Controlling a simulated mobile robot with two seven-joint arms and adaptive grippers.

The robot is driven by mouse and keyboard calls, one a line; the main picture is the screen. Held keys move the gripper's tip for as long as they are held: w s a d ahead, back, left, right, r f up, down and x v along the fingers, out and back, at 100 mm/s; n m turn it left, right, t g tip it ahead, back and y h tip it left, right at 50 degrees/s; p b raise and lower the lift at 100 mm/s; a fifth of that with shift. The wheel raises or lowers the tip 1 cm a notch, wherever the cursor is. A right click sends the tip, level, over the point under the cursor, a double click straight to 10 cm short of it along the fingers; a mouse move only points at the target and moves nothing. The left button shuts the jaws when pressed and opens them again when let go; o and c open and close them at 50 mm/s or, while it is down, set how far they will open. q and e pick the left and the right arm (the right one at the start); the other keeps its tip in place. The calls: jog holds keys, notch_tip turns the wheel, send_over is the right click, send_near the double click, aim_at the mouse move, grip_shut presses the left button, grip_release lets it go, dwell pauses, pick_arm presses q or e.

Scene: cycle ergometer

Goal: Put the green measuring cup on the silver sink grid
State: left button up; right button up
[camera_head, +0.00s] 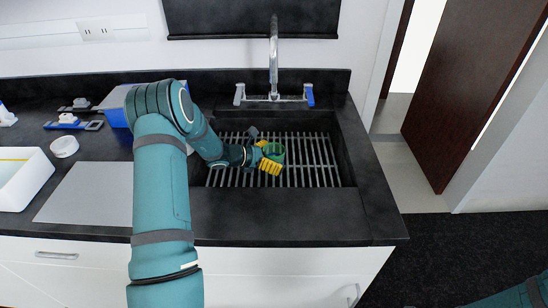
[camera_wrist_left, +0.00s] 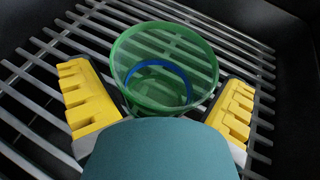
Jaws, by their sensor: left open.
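The green measuring cup (camera_head: 273,152) is see-through, with a blue ring low inside it. It stands upright over the silver sink grid (camera_head: 315,160) in the dark sink and appears to rest on its bars. In the left wrist view the cup (camera_wrist_left: 163,70) is between the yellow fingers of my left gripper (camera_wrist_left: 160,105). The fingers are spread, with a gap on each side of the cup. In the head view my left gripper (camera_head: 270,160) reaches into the sink from the left. The cup's base is partly hidden. My right gripper is out of view.
The faucet (camera_head: 274,60) rises behind the sink, with handles on both sides. The dark sink walls surround the grid. On the left counter are a grey board (camera_head: 90,192), a white bin (camera_head: 22,178) and a small white bowl (camera_head: 64,146). The right part of the grid is clear.

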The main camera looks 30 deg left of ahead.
pick_arm(q)
jog(key=shift+r, duration=0.25)
jog(key=p+v, duration=0.1)
jog(key=v, duration=1)
jog(key=shift+s+a+p, duration=0.25)
jog(key=shift+s+p, duration=0.05)
jog(key=shift+p, duration=0.05)
jog(key=shift+s, duration=0.15)
